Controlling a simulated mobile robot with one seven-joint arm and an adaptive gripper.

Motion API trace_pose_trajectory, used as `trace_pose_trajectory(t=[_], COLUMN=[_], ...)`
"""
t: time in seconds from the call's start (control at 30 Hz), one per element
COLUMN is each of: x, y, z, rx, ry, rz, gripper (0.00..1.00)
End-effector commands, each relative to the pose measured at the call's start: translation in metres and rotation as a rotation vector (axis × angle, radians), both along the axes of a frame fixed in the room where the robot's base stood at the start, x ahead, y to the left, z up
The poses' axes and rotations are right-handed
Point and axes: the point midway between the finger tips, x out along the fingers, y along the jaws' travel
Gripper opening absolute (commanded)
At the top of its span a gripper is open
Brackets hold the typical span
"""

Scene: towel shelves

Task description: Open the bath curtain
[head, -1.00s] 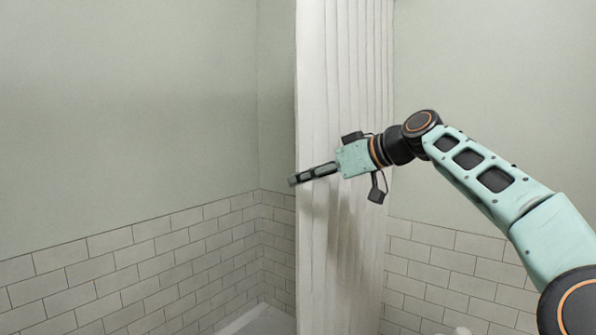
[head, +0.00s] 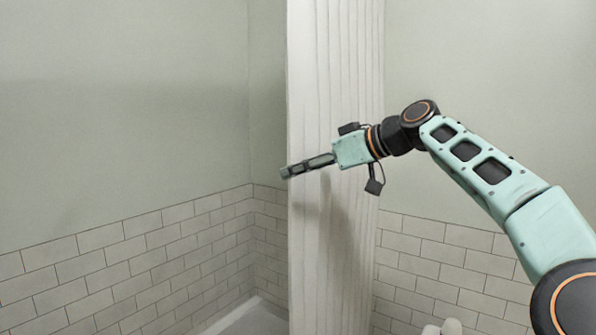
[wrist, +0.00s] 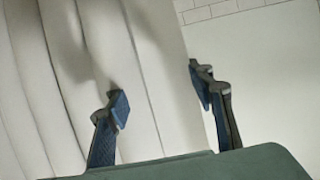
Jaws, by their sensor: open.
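The white bath curtain (head: 330,265) hangs in vertical folds, gathered in a narrow band near the middle of the head view. My gripper (head: 284,173) is in front of it, with its fingertips at the curtain's left edge. In the wrist view my gripper (wrist: 158,93) has its two fingers spread apart. The curtain (wrist: 150,60) fills the left and middle of that view, and its edge lies between the fingers. The left finger is over the folds and the right finger is over the wall beyond the edge. Whether either finger touches the cloth is unclear.
A white tub or shower tray rim (head: 245,318) shows low, left of the curtain. Tiled walls (head: 120,265) run along the left and right below plain green paint. The space left of the curtain is clear.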

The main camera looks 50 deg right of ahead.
Motion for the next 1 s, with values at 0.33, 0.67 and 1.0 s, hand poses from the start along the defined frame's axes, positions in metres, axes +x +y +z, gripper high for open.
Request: trace_pose_trajectory(t=[0.33, 0.67, 1.0], x=[-0.068, -0.098, -0.099], y=[-0.002, -0.001, -0.001], z=[0.029, 0.040, 0.041], rx=[0.000, 0.000, 0.000], ry=[-0.003, -0.001, -0.001], rz=[-0.005, -0.002, -0.002], gripper=[0.49, 0.49, 0.49])
